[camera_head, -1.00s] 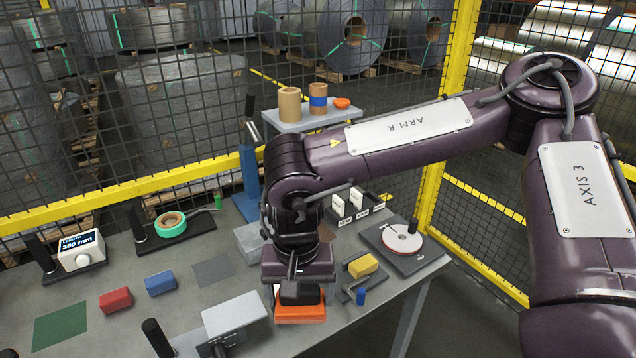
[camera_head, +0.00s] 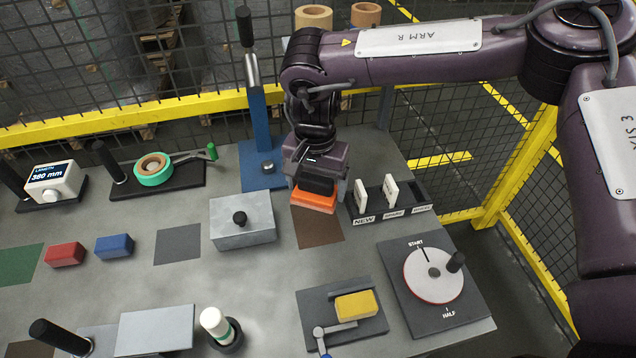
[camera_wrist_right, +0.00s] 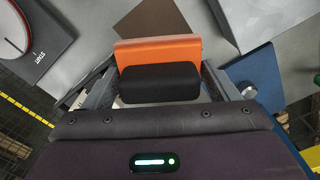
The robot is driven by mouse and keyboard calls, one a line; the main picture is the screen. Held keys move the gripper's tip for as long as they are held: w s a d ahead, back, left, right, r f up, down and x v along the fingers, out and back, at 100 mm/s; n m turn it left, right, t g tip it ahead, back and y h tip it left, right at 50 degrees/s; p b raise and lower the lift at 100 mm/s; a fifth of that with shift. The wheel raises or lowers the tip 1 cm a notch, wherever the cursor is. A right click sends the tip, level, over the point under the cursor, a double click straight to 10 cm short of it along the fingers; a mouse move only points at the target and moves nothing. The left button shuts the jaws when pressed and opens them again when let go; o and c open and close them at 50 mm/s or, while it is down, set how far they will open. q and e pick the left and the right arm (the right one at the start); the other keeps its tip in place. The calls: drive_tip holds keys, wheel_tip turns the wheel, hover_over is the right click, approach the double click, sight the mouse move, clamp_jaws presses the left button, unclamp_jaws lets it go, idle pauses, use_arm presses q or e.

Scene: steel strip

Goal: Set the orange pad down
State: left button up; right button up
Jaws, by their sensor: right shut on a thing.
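The orange pad (camera_head: 314,200) is in my right gripper (camera_head: 316,187), below the purple wrist. In the right wrist view the orange pad (camera_wrist_right: 156,50) sits between the fingers, with a black block (camera_wrist_right: 160,83) against it. My right gripper is shut on it. In the head view the pad is over or at the far edge of a brown square (camera_head: 318,228) on the grey table; I cannot tell whether it touches. The brown square also shows beyond the pad in the right wrist view (camera_wrist_right: 152,18). My left gripper is not in view.
A rack marked NEW (camera_head: 390,212) stands close right of the pad. A grey metal box (camera_head: 243,232) is to the left, and a blue lever stand (camera_head: 262,130) behind it. A dial plate (camera_head: 440,320) and a yellow block (camera_head: 356,305) lie nearer. The brown square's near part is bare.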

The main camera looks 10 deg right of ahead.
sight(317, 220)
drive_tip(key=shift+s+r, duration=0.1)
drive_tip(key=shift+s, duration=0.1)
drive_tip(key=shift+w, duration=0.15)
drive_tip(key=shift+f, duration=0.9)
drive_tip(key=shift+f+b, duration=0.4)
drive_tip(key=shift+b, duration=0.05)
wheel_tip(317, 220, down, 3)
drive_tip(key=shift+f+b, duration=0.2)
drive_tip(key=shift+b, duration=0.75)
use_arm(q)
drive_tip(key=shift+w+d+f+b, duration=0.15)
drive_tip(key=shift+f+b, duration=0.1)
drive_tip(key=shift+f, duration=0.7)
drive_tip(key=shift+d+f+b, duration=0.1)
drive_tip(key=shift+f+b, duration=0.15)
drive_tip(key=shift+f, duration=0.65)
use_arm(e)
drive_tip(key=shift+f, duration=1.1)
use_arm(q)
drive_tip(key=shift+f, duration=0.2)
use_arm(e)
drive_tip(key=shift+f, duration=0.3)
drive_tip(key=o, duration=0.9)
